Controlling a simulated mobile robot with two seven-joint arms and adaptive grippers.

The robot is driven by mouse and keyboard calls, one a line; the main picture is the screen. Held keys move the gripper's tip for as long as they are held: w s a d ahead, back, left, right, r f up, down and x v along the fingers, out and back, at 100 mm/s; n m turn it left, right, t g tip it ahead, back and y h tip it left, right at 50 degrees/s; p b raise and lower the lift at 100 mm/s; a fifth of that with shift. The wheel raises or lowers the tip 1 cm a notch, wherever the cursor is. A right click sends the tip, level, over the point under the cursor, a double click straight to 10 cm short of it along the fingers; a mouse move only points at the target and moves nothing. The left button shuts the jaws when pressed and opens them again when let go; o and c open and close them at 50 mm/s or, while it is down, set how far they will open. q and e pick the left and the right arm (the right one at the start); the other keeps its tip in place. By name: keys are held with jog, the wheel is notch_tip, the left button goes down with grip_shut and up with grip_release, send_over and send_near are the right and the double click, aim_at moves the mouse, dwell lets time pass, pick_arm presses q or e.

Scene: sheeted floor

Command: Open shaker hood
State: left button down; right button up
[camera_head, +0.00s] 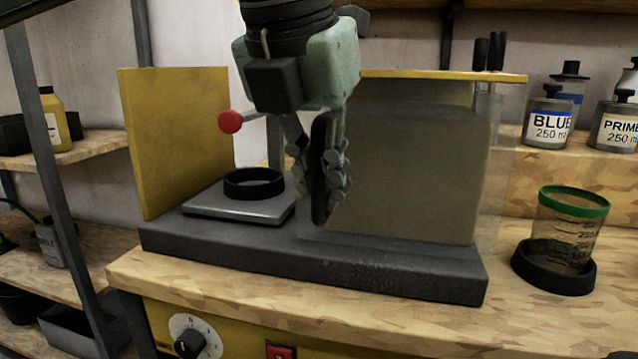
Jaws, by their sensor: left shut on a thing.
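The shaker stands on the wooden bench with a dark base (330,262) and an upright yellow panel (178,140) at its left end. Its see-through hood (415,170), with a yellow top edge, covers the right part of the base. The left part is uncovered, showing a metal plate (215,208) with a black ring (254,183) on it. My left gripper (323,185) comes down from above and is shut on the dark upright handle (320,205) at the hood's left edge. The fingers partly hide the handle. My right gripper is not in view.
A red knob (230,122) on a rod sits just left of my gripper. A green-rimmed cup (570,225) stands in a black holder (553,275) right of the shaker. Labelled bottles (548,127) stand on the shelf behind. A dark upright post (62,190) is at left.

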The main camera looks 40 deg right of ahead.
pick_arm(q)
jog(key=c, duration=1.9)
grip_release()
jog(key=shift+o, duration=0.2)
jog(key=v, duration=1.2)
